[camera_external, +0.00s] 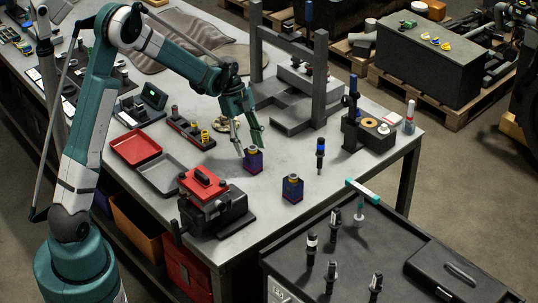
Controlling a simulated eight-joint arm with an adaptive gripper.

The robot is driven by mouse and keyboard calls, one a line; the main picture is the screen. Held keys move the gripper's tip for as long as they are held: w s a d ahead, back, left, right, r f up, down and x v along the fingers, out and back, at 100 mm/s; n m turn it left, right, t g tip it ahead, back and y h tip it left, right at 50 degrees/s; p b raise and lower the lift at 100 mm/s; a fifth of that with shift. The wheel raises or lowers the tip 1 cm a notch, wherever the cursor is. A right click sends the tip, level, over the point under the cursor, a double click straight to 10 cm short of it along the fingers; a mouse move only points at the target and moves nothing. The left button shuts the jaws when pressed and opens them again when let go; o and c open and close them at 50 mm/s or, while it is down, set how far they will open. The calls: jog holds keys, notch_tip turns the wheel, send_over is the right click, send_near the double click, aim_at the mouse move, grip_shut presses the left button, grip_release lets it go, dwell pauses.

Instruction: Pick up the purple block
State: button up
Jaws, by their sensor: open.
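A small purple block (253,161) with a yellowish round top stands upright on the grey workbench (262,205). A second, darker purple-blue block (292,189) with a similar top and some reddish colour on its sides stands nearer the bench's front edge. My gripper (249,147) points down at the first block, with its fingers apart and its tips close to the block's top. I cannot tell whether a finger touches the block. The second block is clear of my gripper, to its lower right.
A red-topped vise (210,199) stands front left of the blocks. Red and grey trays (135,148) lie left. A blue-black upright tool (320,154) stands right, and a grey press frame (298,103) behind. Bare bench lies between the two blocks. A black cart (395,238) adjoins the front.

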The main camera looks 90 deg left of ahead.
aim_at(253, 159)
jog(key=shift+d+f, duration=0.1)
jog(key=shift+f, duration=0.15)
jog(key=shift+x, duration=2.6)
jog(key=shift+d, duration=0.1)
jog(key=c, duration=1.2)
jog(key=shift+c, duration=0.2)
jog(key=shift+r, duration=0.15)
jog(key=shift+r, duration=4.9)
